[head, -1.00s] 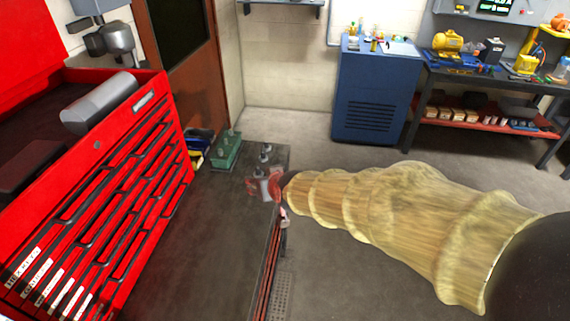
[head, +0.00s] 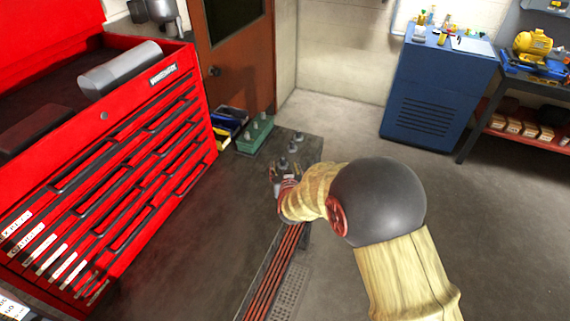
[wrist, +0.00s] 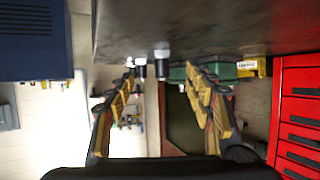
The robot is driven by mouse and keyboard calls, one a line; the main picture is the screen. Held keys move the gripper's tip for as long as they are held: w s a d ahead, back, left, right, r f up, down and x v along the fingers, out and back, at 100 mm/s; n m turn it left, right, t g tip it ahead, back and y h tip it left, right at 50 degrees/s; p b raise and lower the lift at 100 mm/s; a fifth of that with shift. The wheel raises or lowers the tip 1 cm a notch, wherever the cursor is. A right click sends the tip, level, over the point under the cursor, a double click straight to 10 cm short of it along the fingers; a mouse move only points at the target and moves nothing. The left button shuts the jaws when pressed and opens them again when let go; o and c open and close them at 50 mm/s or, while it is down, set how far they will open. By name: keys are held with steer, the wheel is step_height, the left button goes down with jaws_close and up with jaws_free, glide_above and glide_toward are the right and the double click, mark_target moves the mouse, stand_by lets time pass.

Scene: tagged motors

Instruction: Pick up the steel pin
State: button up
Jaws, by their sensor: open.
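Several small grey upright pins stand on the dark bench top just beyond my gripper (head: 275,172) in the head view; one grey pin (head: 292,147) shows clearly. I cannot tell for certain which is the steel pin. The wrist view is upside down, and there a pin with a pale end and dark body (wrist: 162,65) shows between and beyond the fingertips. Two more pins (wrist: 140,68) stand to its left. My gripper (wrist: 160,82) is open, with its yellow-and-black fingers apart and nothing between them.
A red tool chest (head: 120,150) stands at the left. The dark bench top (head: 215,215) is clear in front. A blue cabinet (head: 440,95) stands apart.

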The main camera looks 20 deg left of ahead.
mark_target(283, 161)
steer(key=b+x, duration=0.1)
steer(key=x, duration=0.3)
steer(key=shift+w+a, duration=0.15)
steer(key=shift+a, duration=0.1)
steer(key=shift+r, duration=0.1)
steer(key=shift+c, duration=0.4)
jaws_close()
